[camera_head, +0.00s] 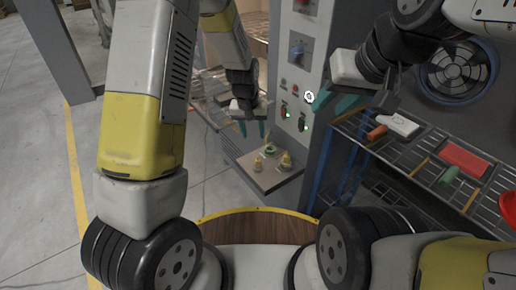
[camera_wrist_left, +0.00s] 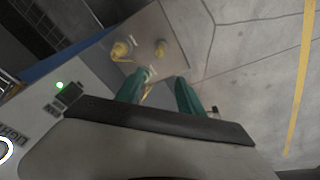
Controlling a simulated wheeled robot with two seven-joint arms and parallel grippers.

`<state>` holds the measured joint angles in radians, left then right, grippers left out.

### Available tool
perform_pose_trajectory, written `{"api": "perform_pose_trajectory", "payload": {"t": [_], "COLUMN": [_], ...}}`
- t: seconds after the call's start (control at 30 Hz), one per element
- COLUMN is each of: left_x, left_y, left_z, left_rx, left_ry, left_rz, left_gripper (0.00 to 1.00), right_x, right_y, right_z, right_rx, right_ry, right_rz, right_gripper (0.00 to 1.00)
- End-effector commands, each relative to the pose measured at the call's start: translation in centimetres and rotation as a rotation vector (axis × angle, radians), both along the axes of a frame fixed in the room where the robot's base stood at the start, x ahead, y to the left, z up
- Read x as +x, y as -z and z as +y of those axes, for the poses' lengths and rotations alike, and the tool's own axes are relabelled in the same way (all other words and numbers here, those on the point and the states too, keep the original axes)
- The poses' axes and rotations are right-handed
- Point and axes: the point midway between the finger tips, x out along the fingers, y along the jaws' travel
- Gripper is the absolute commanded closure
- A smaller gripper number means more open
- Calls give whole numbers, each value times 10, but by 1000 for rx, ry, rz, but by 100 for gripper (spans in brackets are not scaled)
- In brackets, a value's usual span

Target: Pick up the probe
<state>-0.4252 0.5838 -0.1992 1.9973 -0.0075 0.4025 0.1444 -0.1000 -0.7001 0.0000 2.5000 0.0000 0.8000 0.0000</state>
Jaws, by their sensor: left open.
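Several small yellow pieces, some with green or white parts, stand on a small grey shelf (camera_head: 262,178) below the panel; I cannot tell for sure which is the probe. One is the yellow piece (camera_head: 286,160) at the shelf's right; two yellow pieces (camera_wrist_left: 121,50) (camera_wrist_left: 160,47) show in the left wrist view. My left gripper (camera_head: 253,129) is open above the shelf, its teal fingers pointing down. In the left wrist view a pale-green-topped piece (camera_wrist_left: 147,73) shows near the left finger, partly hidden. My right gripper (camera_head: 336,106) has teal fingers apart, empty, in front of the panel.
A grey control panel (camera_head: 296,70) with lit green switches rises beside the left gripper. Open floor (camera_head: 40,150) lies at left.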

Motion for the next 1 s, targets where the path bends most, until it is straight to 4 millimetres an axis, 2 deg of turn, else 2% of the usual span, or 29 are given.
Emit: {"api": "perform_pose_trajectory", "payload": {"t": [0.03, 0.1, 0.2, 0.67, 0.8, 1.0], "left_x": [2, 6, 8, 13, 15, 19], "left_y": [26, 51, 76, 132, 154, 169], "left_z": [-6, -13, -18, -19, -16, -17], "left_rx": [23, 43, 63, 78, 78, 78], "left_ry": [11, 21, 30, 37, 38, 39], "left_rz": [18, 28, 35, 42, 42, 39], "left_gripper": [55, 55, 55, 55, 55, 55], "right_x": [0, 0, 0, 0, 0, 0], "right_y": [0, 0, 0, 0, 0, 0], "right_z": [0, 0, 0, 0, 0, 0], "right_rx": [0, 0, 0, 0, 0, 0], "right_ry": [0, 0, 0, 0, 0, 0], "right_rz": [0, 0, 0, 0, 0, 0], "right_gripper": [64, 64, 64, 64, 64, 64]}}
